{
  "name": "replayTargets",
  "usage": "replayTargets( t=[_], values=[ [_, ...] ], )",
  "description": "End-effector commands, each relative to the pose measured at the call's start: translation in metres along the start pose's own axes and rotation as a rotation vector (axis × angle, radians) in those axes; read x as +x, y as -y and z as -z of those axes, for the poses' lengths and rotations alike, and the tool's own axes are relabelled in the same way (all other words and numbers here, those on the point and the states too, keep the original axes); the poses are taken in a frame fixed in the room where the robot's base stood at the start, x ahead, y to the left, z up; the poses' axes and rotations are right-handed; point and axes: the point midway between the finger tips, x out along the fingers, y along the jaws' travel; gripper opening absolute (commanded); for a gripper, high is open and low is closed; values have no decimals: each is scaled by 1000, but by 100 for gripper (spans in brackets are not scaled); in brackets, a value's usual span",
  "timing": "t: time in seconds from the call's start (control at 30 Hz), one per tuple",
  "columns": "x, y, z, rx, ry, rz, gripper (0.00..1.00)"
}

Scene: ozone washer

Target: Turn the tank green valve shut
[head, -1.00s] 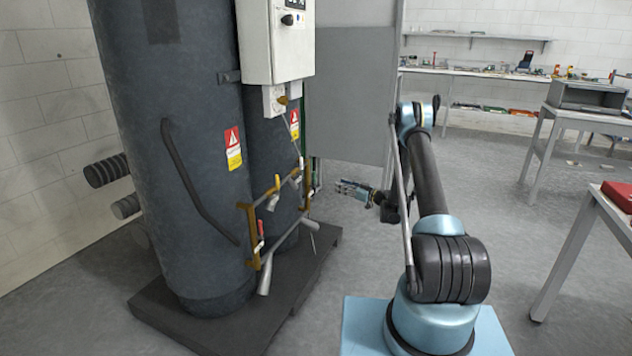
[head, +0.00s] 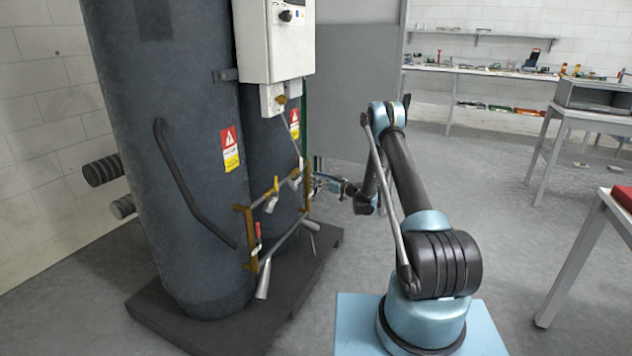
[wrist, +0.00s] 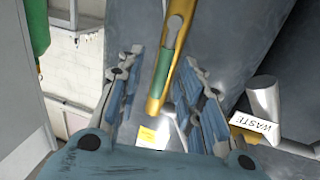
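In the wrist view a green valve handle (wrist: 161,88) lies along a brass-coloured pipe (wrist: 170,45). My gripper (wrist: 165,75) is open, with one finger on each side of the handle and pipe. Gaps show on both sides of the handle, and the fingers do not appear closed on it. In the head view my gripper (head: 318,183) is at the right end of the brass pipe frame (head: 277,190), beside the dark tank (head: 190,190). The green handle cannot be made out in the head view.
A pipe labelled WASTE (wrist: 262,100) is close to the right finger in the wrist view. A red-handled valve (head: 258,232) is on the frame's left side. A white control box (head: 270,40) hangs above.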

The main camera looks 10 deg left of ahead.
Motion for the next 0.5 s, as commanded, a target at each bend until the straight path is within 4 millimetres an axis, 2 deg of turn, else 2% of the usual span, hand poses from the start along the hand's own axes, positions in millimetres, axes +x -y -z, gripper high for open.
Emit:
replayTargets(
  t=[0.37, 0.4, 0.5],
  values=[
    [7, 3, 0, 0, 0, 1, 34],
    [7, 3, 0, 0, 0, 1, 32],
    [7, 3, 0, 0, 0, 1, 9]
  ],
)
